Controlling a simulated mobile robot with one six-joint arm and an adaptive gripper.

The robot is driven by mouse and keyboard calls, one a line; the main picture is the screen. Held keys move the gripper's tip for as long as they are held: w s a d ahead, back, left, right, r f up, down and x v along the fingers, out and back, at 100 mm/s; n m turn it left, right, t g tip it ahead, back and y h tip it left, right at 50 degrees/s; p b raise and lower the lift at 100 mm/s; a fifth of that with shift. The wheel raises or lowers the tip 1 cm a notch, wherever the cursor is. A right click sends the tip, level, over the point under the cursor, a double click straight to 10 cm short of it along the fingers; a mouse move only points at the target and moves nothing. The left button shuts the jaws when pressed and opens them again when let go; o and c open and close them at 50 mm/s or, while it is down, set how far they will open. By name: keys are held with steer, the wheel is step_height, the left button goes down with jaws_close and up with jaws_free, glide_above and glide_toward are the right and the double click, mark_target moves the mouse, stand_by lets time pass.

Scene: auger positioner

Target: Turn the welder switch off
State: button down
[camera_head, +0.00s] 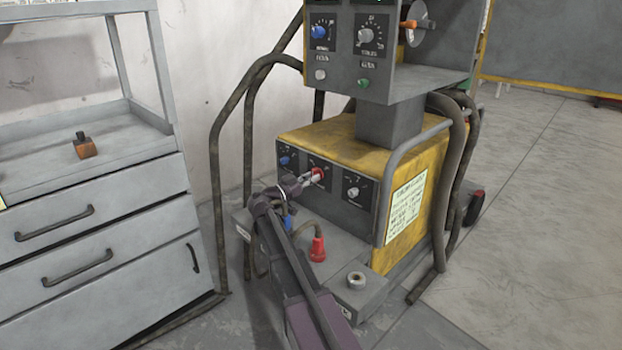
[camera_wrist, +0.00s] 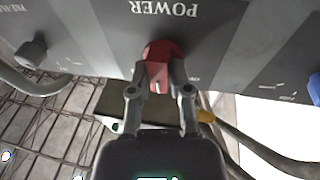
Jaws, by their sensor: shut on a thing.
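The yellow welder (camera_head: 330,139) stands on the floor with a grey front panel. A red switch knob (camera_wrist: 160,60) sits on this panel beside the word POWER, which appears upside down in the wrist view. The red knob also shows in the head view (camera_head: 317,174), between a blue knob and a grey knob. My gripper (camera_wrist: 160,80) is shut on the red knob, with one finger on each side of it. The knob's on and off marks are not readable.
A blue knob (camera_head: 286,161) and a grey knob (camera_head: 353,191) flank the red one. A red plug (camera_head: 317,249) with a cable is below. A control box (camera_head: 385,50) stands above the welder. A drawer cabinet (camera_head: 100,222) is at the left. Thick hoses run around the welder.

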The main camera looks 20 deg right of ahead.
steer(key=c, duration=0.6)
jaws_free()
steer(key=shift+m, duration=0.6)
